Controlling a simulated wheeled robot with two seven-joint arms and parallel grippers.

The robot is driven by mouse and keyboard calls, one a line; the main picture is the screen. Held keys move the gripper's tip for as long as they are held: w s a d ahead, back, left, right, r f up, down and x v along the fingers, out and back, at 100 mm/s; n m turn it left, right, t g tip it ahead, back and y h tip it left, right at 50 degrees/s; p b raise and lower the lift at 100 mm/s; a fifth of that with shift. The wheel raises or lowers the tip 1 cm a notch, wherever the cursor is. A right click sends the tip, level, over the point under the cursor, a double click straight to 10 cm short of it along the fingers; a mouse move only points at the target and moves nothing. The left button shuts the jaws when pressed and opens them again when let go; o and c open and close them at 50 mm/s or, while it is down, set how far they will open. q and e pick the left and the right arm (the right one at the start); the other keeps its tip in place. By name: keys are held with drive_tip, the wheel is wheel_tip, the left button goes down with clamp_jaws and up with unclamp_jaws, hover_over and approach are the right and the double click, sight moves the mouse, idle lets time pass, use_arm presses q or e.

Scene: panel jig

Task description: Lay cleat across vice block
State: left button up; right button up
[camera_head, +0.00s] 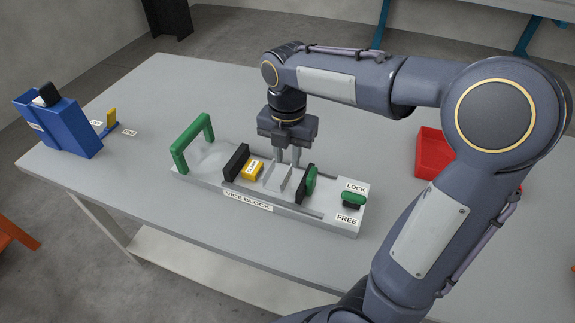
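The grey vice block (292,213) lies on the table, with its name label on the front edge. It carries two dark upright jaws, the left one (236,162) and the right one (307,183), the right one with a green part behind it. A yellow labelled block (252,170) sits beside the left jaw, and grey upright pieces (278,178) stand between the jaws. I cannot tell which piece is the cleat. My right gripper (288,160) points down over the block between the jaws. Its fingers are apart, with nothing visible between them; their tips are close to the grey pieces. My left gripper is not in view.
A green handle arch (193,140) stands at the block's left end. A green-topped knob (353,199) sits between LOCK and FREE labels. A blue holder (62,128) and a small yellow piece (111,117) are at left, a red bin (430,153) at right, partly behind my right arm.

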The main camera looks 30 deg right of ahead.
sight(287, 174)
wheel_tip(287, 174, up, 5)
drive_tip(key=s+a+f+m+t+y, duration=0.2)
drive_tip(key=s+m, duration=0.6)
drive_tip(key=m, duration=0.5)
drive_tip(key=s+a+f+m+t+y, duration=0.1)
drive_tip(key=s+a+f+m+t, duration=0.1)
drive_tip(key=s+m, duration=0.7)
drive_tip(key=f+m+t, duration=0.1)
drive_tip(key=m, duration=0.4)
drive_tip(key=shift+f+m+t+y+p, duration=0.3)
drive_tip(key=shift+f+y+p, duration=0.1)
